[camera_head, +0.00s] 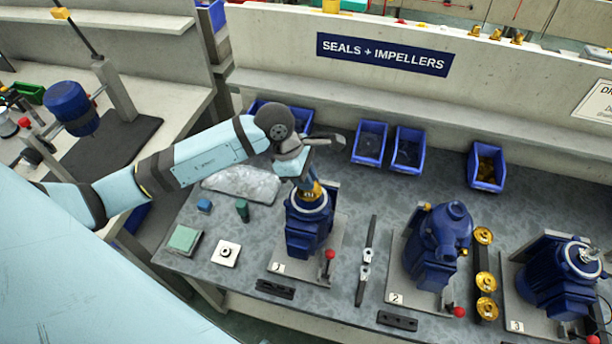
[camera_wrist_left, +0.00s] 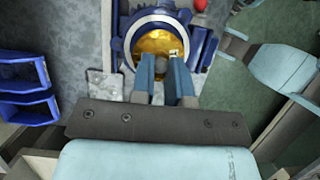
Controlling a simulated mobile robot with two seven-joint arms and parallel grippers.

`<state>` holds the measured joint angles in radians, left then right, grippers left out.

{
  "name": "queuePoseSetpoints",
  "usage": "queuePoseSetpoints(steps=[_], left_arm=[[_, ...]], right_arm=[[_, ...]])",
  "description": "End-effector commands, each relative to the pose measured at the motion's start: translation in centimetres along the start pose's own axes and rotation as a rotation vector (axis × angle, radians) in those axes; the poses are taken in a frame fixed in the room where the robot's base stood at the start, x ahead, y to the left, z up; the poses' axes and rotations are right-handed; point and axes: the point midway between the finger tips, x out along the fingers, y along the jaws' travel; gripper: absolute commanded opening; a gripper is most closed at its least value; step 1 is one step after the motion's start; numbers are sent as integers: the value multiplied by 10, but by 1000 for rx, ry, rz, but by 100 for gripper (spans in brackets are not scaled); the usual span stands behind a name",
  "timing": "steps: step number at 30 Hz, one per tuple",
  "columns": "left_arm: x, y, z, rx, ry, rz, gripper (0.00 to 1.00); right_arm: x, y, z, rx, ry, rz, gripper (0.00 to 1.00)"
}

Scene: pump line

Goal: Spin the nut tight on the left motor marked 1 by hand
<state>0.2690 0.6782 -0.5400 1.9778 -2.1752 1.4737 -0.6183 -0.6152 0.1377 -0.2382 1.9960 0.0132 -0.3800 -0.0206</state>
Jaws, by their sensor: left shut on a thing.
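The left motor (camera_head: 308,232) is a dark blue pump motor on a grey plate marked 1, with its open round end facing up. A brass impeller (camera_head: 311,194) sits in that opening; it also shows as a gold disc in the wrist view (camera_wrist_left: 153,44). My left gripper (camera_head: 304,184) points down over the middle of the impeller. In the wrist view its two blue fingers (camera_wrist_left: 162,72) are shut on a small grey nut (camera_wrist_left: 159,68) at the centre. The fingers hide most of the nut.
Motor 2 (camera_head: 437,245) and motor 3 (camera_head: 562,278) stand to the right. A wrench (camera_head: 367,262) lies between motors 1 and 2. A red-knobbed lever (camera_head: 329,256) stands beside motor 1. Blue bins (camera_head: 369,143) line the back; a clear bag (camera_head: 243,184) lies behind left.

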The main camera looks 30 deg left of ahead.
Motion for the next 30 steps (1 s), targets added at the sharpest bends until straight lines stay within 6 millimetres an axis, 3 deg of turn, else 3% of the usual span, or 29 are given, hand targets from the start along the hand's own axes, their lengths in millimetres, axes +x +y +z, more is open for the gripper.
queuePoseSetpoints(steps=[30], left_arm=[[-1,0,0,1,1,0,0]], right_arm=[[3,4,6,-3,-1,6,43]])
